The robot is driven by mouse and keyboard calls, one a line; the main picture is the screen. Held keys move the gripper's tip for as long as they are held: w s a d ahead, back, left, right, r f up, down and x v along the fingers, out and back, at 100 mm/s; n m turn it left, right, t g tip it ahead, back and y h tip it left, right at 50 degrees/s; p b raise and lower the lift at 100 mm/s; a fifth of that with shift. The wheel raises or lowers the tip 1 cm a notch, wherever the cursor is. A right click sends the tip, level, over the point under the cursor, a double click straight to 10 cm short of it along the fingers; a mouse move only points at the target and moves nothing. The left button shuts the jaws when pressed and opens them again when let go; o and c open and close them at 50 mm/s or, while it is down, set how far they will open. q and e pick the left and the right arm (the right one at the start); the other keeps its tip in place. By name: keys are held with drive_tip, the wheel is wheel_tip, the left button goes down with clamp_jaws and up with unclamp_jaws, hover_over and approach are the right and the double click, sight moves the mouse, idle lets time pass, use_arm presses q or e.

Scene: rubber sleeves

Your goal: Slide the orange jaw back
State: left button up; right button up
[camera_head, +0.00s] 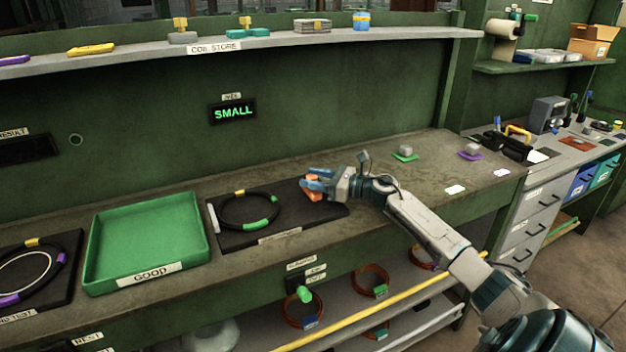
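The orange jaw (312,194) stands at the right part of a black fixture plate (262,236) on the bench. A black ring with yellow and green bands (249,222) lies on the same plate, to the left of the jaw. My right gripper (316,184) is at the orange jaw, with its blue fingers over and around the jaw's upper part. The fingers hide part of the jaw, and whether they grip it or only touch it is not clear. My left gripper is not in this view.
A green tray labelled GOOD (150,240) stands left of the plate. Another black plate (68,290) with a ring is at the far left. A lit sign (233,112) reads SMALL. Grey blocks on green (405,157) and purple (471,155) pads sit to the right.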

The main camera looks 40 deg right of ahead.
drive_tip(key=shift+s+d+f+b, duration=0.15)
drive_tip(key=shift+s+b, duration=0.2)
drive_tip(key=shift+s, duration=0.1)
drive_tip(key=b+v, duration=0.2)
drive_tip(key=v, duration=0.3)
drive_tip(key=shift+s+d, duration=0.5)
drive_tip(key=shift+s, duration=0.15)
drive_tip(key=shift+s+d, duration=0.2)
drive_tip(key=shift+s, duration=0.1)
drive_tip(key=shift+s+d+p, duration=0.3)
drive_tip(key=shift+s+p, duration=0.05)
drive_tip(key=shift+s, duration=0.25)
drive_tip(key=shift+s+d, duration=0.35)
drive_tip(key=shift+s, duration=0.1)
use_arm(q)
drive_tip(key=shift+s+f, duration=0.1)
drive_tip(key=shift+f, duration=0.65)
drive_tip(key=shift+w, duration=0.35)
